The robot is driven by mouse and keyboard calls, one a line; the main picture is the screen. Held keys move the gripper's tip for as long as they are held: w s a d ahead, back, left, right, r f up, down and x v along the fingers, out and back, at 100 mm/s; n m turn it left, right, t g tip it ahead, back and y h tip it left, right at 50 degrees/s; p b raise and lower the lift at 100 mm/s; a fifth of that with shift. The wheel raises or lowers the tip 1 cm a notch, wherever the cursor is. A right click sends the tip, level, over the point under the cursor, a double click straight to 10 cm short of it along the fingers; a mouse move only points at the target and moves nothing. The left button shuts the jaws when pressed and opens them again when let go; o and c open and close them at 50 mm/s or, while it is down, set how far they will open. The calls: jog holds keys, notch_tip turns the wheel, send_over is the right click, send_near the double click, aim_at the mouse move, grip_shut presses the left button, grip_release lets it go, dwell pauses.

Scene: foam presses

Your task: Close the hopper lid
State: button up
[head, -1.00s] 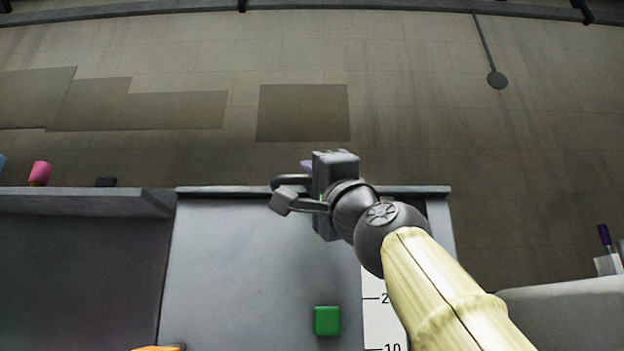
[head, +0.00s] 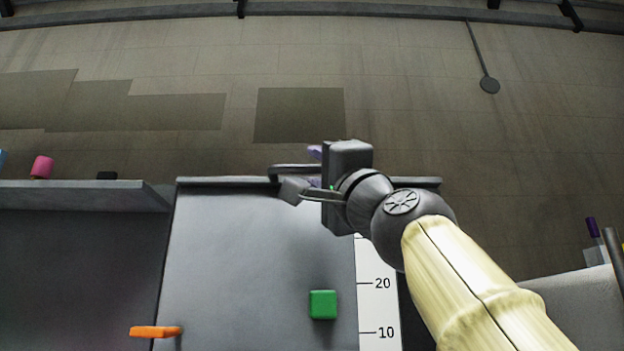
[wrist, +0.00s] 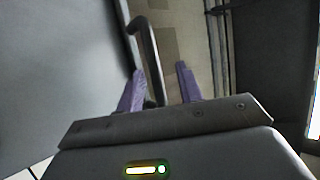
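The hopper shows in the head view as a grey machine with a broad front panel (head: 240,260). A thin grey slab along its top edge (head: 225,181) looks like the lid, seen edge-on, so its angle is hard to tell. A dark bar handle (head: 292,168) stands at that edge, and also shows in the wrist view (wrist: 150,50) beside a large grey panel (wrist: 60,65). My gripper (wrist: 160,85) is open, with purple fingers apart. The handle runs between the fingers, nearer the left one; I cannot tell whether they touch. In the head view, my gripper (head: 315,168) partly hides its fingers.
A pale surface (head: 575,300) lies at right.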

jog(key=b+v, duration=0.9)
jog(key=v, duration=0.4)
jog(key=shift+s+b, duration=0.2)
jog(key=shift+b, duration=0.2)
jog(key=shift+w, duration=0.2)
